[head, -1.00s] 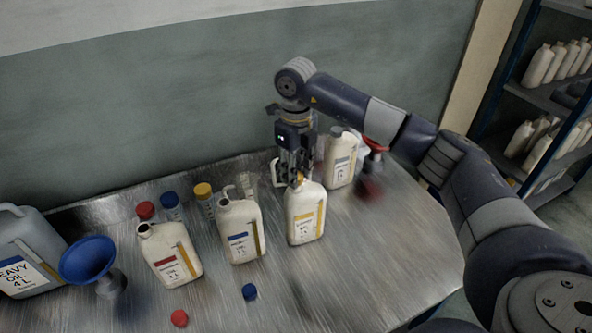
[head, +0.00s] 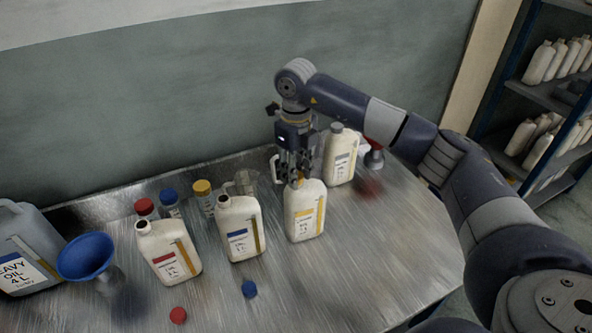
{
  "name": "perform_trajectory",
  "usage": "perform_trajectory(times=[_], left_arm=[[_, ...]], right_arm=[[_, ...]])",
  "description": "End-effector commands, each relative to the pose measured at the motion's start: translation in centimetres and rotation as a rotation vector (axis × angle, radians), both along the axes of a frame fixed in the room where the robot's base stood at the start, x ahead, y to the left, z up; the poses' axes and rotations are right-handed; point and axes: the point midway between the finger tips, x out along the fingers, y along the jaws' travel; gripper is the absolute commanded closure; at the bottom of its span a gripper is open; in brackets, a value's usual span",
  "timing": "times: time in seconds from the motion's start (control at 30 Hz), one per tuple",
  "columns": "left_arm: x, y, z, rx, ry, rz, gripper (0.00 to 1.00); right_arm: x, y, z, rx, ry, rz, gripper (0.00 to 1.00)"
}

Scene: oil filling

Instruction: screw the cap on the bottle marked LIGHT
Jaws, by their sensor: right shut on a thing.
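A cream bottle with a yellow-marked label (head: 306,217) stands upright on the table right of centre. Its label word is too small to read. My right gripper (head: 297,176) points down at its neck, shut on a yellow cap that is mostly hidden by the fingers. The cap is at the bottle's mouth; I cannot tell how far it is seated. A cream bottle with a blue label (head: 239,232) and one with a red label (head: 168,254) stand to the left, both uncapped. My left gripper is not in view.
A red cap (head: 178,315) and a blue cap (head: 249,289) lie in front on the metal table (head: 360,270). A grey-capped bottle (head: 341,158) stands behind right. Small red-, blue- and yellow-capped containers stand behind. A blue funnel (head: 86,255) and heavy oil jug (head: 30,235) are left.

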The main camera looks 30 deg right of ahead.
Motion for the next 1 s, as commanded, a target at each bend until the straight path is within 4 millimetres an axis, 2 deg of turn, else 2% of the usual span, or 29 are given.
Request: perform_trajectory(times=[0.47, 0.5, 0.57, 0.6, 0.87, 1.0], left_arm=[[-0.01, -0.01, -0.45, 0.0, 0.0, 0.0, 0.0], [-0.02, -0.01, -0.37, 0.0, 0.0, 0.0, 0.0], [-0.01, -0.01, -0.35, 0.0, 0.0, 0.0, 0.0], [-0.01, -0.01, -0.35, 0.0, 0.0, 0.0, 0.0], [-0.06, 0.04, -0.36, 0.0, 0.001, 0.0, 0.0], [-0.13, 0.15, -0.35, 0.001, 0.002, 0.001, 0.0]], right_arm=[[0.0, 0.0, -0.56, 0.0, 0.0, 0.0, 0.77], [0.01, 0.0, -0.46, 0.0, 0.0, 0.0, 0.64], [0.01, 0.0, -0.44, 0.0, 0.0, 0.0, 0.5], [0.01, 0.0, -0.44, 0.0, 0.0, 0.0, 0.47], [0.01, 0.0, -0.43, 0.0, 0.0, 0.0, 0.47], [0.06, 0.01, 0.22, 0.001, -0.002, 0.0, 0.47]])
